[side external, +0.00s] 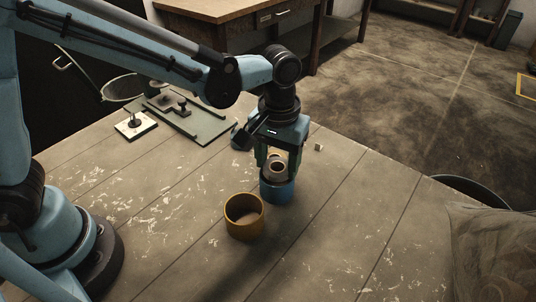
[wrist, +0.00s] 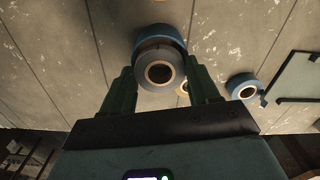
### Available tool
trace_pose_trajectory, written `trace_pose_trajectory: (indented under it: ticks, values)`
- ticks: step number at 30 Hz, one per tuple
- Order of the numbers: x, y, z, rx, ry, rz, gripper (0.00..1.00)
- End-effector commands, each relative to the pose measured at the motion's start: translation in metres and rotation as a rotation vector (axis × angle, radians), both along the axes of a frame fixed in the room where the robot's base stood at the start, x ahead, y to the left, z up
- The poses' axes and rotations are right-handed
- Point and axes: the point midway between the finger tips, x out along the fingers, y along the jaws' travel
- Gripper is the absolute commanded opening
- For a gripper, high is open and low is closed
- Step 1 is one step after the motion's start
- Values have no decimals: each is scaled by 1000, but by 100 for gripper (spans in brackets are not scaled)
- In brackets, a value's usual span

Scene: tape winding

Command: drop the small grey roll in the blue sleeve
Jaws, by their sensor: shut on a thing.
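The small grey roll (wrist: 143,76), with a tan core, is held between the two fingers of my gripper (side external: 276,163). It also shows in the side external view (side external: 279,175), at the mouth of the blue sleeve (side external: 277,191). The sleeve stands upright on the table. In the wrist view the sleeve's blue rim (wrist: 160,33) shows behind the roll. The fingers hide part of the sleeve's mouth. I cannot tell whether the roll's lower edge is inside the rim.
An open orange sleeve (side external: 244,222) stands left of the blue one, in front. Another blue roll (wrist: 243,86) lies to the right in the wrist view. A small tan block (side external: 319,147) lies behind. A green board with a fixture (side external: 205,128) is at back left. The front right table is clear.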

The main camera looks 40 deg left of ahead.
Motion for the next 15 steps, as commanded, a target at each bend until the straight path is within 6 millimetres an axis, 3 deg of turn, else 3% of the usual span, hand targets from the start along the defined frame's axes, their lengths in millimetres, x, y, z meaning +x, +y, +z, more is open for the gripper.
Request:
trace_pose_trajectory:
  ticks: [14,15]
  values:
    - [0,0,-2,0,0,0,31]
    - [0,0,-2,0,0,0,65]
